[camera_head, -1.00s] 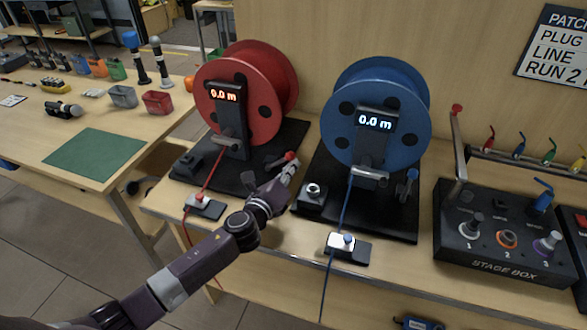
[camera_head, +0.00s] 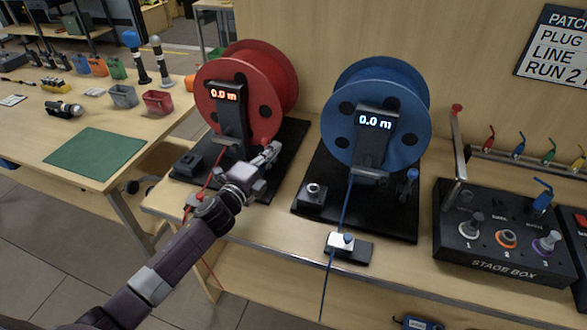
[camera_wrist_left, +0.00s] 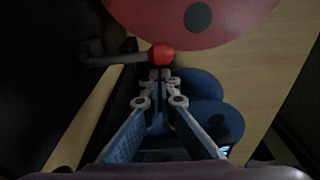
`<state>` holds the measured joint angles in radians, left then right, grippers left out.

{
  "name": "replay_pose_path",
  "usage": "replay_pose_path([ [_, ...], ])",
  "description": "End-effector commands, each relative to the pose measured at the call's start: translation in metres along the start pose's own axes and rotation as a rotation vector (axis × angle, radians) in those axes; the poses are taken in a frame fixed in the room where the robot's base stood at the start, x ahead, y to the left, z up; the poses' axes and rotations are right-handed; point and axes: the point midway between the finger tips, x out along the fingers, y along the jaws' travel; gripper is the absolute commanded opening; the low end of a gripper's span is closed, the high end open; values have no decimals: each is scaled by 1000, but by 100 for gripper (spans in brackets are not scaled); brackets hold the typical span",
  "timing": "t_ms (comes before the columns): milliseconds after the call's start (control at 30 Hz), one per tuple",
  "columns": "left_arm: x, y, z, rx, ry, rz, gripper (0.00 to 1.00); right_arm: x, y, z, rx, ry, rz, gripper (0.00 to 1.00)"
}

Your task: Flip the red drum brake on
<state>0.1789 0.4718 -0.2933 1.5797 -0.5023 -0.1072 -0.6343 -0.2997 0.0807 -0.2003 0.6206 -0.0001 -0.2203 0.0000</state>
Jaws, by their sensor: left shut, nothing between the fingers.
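The red drum (camera_head: 250,92) stands on a black base at the back of the bench, its display reading 0.0 m. Its brake lever shows in the left wrist view as a dark bar (camera_wrist_left: 118,59) with a red knob (camera_wrist_left: 161,54). In the head view the lever is hidden behind my left gripper (camera_head: 273,150). That gripper is shut and empty, in front of the drum's lower right. In the left wrist view its fingertips (camera_wrist_left: 161,75) are just below the red knob; I cannot tell whether they touch. My right gripper is not in view.
A blue drum (camera_head: 372,100) with its own base and brake lever (camera_head: 412,178) stands to the right. A stage box (camera_head: 505,240) is farther right. The red cable runs down under my left arm. A side table with a green mat (camera_head: 93,158) is at the left.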

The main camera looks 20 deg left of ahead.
Motion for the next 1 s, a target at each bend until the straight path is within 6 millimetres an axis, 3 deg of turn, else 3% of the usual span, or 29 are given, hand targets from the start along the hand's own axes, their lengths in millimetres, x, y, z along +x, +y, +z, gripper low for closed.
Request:
replay_pose_path([
  [333, -1, -2, 10, -105, -1, -15, 0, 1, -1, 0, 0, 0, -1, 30],
  [1000, -2, -2, 15, -114, -4, -15, 0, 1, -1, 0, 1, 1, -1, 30],
])
